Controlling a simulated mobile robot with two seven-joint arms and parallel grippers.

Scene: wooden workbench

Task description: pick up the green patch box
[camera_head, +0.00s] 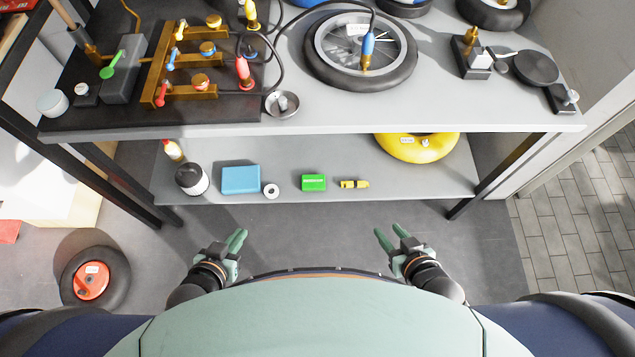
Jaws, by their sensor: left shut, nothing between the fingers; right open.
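The green patch box (313,182) lies on the lower shelf of the workbench, near the middle of the shelf's front part. It is a small bright green box. My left gripper (238,238) is below and to the left of the box in the picture, apart from the shelf, shut and empty. My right gripper (390,236) is below and to the right of the box, open and empty. Neither gripper touches anything. Nothing hides the box.
On the lower shelf (430,183), a blue box (241,179), a white roll (271,190) and a black-and-white container (191,179) are left of the green box. A small yellow item (355,184) is close on its right.

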